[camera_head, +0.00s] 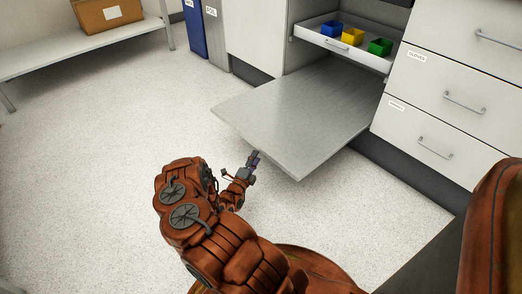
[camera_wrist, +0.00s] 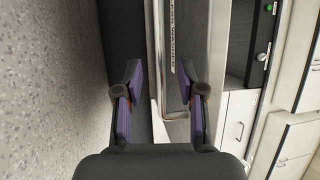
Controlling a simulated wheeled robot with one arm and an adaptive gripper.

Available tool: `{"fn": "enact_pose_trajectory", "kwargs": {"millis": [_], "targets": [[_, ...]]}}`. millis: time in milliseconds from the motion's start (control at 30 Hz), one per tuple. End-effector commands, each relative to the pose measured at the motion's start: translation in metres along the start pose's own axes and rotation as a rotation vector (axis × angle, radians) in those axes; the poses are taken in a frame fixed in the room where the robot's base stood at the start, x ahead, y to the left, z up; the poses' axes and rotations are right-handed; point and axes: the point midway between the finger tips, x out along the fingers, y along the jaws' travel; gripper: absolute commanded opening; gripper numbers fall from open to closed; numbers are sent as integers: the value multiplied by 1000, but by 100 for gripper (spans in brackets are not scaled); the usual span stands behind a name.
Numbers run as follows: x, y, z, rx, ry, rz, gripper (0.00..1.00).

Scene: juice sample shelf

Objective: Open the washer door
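The washer door (camera_head: 295,115) is a flat grey panel. In the head view it sticks out from the cabinet row over the floor and looks folded down, close to level. My gripper (camera_head: 253,160) is beside its near left edge. In the wrist view my gripper (camera_wrist: 163,88) has its two purple-padded fingers spread apart. A metal bar handle (camera_wrist: 157,70) on the panel shows between the fingers and bends at its lower end. I cannot tell whether the fingers touch it. The washer's inside is mostly hidden by the door.
A white tray (camera_head: 309,38) with blue, yellow and green bins sits above the door. White drawers (camera_head: 447,94) stand to the right. Blue and grey bins (camera_head: 195,28) and a low shelf (camera_head: 90,49) with a cardboard box (camera_head: 107,14) are behind. The floor at left is clear.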

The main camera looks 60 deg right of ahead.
Motion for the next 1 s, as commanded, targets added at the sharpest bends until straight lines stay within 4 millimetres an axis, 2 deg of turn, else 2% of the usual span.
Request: {"fn": "enact_pose_trajectory", "kwargs": {"millis": [200, 433, 833, 1000], "targets": [[32, 1, -1, 2, 4, 1, 39], [58, 0, 0, 2, 2, 0, 39], [64, 0, 0, -1, 0, 3, 39], [64, 0, 0, -1, 0, 3, 22]]}}
